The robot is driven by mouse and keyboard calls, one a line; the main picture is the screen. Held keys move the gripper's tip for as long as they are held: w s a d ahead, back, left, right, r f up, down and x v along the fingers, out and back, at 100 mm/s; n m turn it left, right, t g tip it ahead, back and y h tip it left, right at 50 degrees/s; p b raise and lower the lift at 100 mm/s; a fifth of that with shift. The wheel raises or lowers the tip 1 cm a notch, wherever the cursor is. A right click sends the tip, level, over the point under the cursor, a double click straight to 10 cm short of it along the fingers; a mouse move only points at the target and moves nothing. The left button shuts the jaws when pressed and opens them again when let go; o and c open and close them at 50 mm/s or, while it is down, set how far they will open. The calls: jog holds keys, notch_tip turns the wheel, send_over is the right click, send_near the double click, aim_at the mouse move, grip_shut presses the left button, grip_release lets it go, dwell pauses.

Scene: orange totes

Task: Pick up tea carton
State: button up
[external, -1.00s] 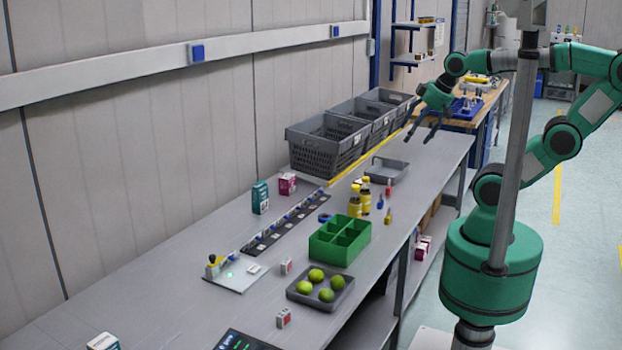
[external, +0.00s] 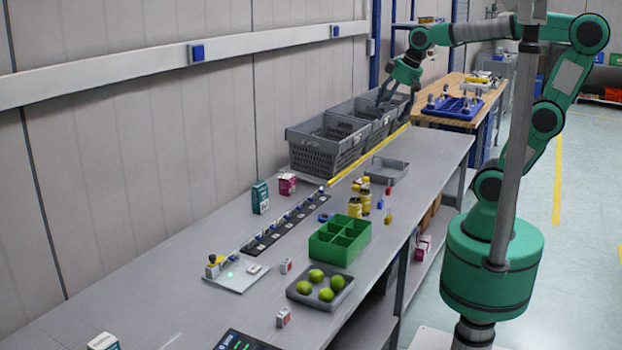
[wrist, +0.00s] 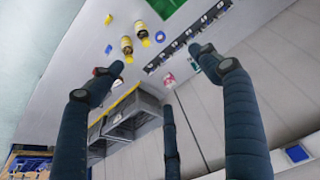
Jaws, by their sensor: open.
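Two small cartons stand by the wall on the grey bench: a teal one (external: 260,197) and a magenta one (external: 287,184) just behind it to the right. I cannot tell from the labels which is tea. A pink-and-white carton (wrist: 168,81), likely the magenta one, shows small between the fingers in the wrist view; the teal one is not clearly visible there. My gripper (external: 394,108) is open and empty above the far grey crates, well away from both cartons. Its spread fingers also show in the wrist view (wrist: 155,60).
Grey crates (external: 318,157) line the wall beneath my gripper. A grey tray (external: 386,171), yellow-capped jars (external: 354,207), a green divided box (external: 340,257) and a tray of green fruit (external: 320,305) stand on the bench. Another carton (external: 103,342) is at the near left. Bare bench lies left of the teal carton.

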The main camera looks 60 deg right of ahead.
jog(key=w+d+r+g+p, duration=0.1)
jog(key=w+d+r+p, duration=0.15)
jog(key=w, duration=1.35)
jog(key=g+p, duration=0.4)
jog(key=p, duration=0.2)
send_over(287, 176)
notch_tip(287, 176, down, 31)
jog(key=shift+w+d+f, duration=0.15)
jog(key=shift+w+d, duration=0.05)
jog(key=shift+d, duration=0.05)
jog(key=shift+f, duration=0.1)
jog(key=shift+f, duration=4.2)
